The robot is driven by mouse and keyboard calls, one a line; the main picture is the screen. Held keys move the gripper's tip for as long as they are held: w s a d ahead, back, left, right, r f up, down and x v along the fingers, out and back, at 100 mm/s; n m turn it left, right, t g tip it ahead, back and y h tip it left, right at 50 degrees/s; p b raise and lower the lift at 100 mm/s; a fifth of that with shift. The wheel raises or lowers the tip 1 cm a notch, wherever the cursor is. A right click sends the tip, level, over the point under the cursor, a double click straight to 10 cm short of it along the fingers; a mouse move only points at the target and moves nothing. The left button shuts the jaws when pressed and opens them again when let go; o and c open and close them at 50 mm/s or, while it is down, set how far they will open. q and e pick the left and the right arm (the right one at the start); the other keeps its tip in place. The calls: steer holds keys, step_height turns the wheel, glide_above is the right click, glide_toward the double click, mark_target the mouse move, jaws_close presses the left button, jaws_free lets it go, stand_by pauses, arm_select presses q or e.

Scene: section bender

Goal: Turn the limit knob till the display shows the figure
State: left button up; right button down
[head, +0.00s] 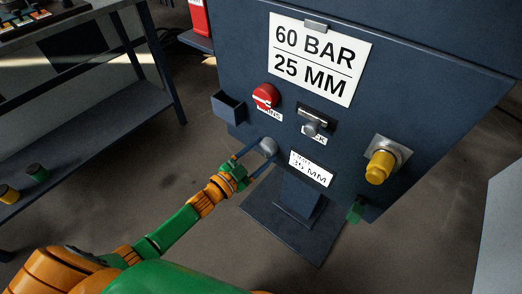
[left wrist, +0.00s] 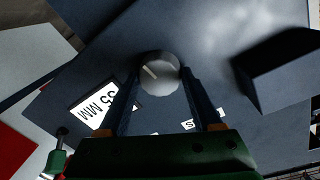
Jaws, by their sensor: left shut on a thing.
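The limit knob (head: 268,146) is a round grey knob on the dark blue front of the machine, left of the display (head: 312,168), which reads 35 MM. In the left wrist view the knob (left wrist: 160,76) has a pale pointer line, and the display (left wrist: 95,108) shows upside down. My left gripper (head: 254,152) is shut on the knob, one finger on each side of it, as the left wrist view (left wrist: 158,84) shows. A white sign (head: 320,57) above reads 60 BAR, 25 MM. My right gripper is not in view.
A red switch (head: 265,97), a metal lock (head: 312,122) and a yellow knob (head: 380,166) sit on the same front. A small dark open box (head: 228,107) juts out at its left. A dark table (head: 90,125) stands at the left.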

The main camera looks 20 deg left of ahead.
arm_select(q)
steer(key=o, duration=1.4)
steer(key=p+v, duration=0.1)
steer(key=v, duration=0.6)
steer(key=shift+f, duration=0.1)
